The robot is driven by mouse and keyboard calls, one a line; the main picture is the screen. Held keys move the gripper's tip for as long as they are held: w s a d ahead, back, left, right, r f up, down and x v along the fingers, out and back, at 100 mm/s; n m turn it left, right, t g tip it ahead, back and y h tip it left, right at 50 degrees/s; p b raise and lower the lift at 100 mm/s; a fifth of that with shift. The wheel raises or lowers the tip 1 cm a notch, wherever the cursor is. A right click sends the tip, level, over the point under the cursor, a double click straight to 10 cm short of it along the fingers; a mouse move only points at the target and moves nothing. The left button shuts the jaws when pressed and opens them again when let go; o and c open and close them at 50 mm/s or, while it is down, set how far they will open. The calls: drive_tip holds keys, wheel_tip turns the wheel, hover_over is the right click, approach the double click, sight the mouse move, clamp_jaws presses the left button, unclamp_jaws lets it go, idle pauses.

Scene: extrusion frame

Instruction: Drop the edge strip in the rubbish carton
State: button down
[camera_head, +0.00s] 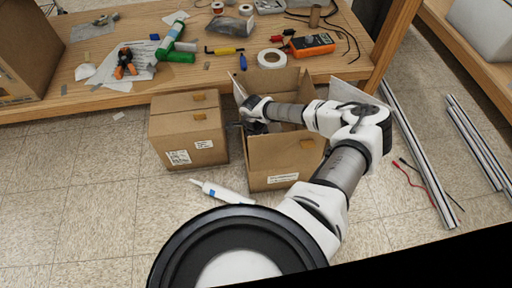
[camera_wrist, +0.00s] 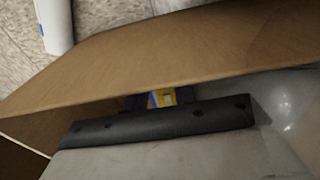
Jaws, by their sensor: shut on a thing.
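The open brown carton (camera_head: 285,160) stands on the floor in front of the bench, its flaps raised. My arm bends over it, and my gripper (camera_head: 259,127) is at the left part of its opening, small and partly hidden. The gripper is shut on the strip. A carton wall (camera_wrist: 170,50) passes just beyond it.
A closed carton (camera_head: 188,132) stands just left of the open one. A white tube (camera_head: 222,192) lies on the floor in front. The bench (camera_head: 200,75) behind holds tools, tape and a meter. Metal profiles (camera_head: 420,155) lie on the floor at the right.

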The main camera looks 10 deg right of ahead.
drive_tip(key=shift+f, duration=0.3)
drive_tip(key=shift+f, duration=0.6)
drive_tip(key=c, duration=1.1)
unclamp_jaws()
drive_tip(key=shift+c, duration=0.2)
wheel_tip(320, 180, up, 13)
drive_tip(key=p, duration=0.4)
drive_tip(key=shift+a, duration=0.25)
drive_tip(key=shift+r, duration=0.1)
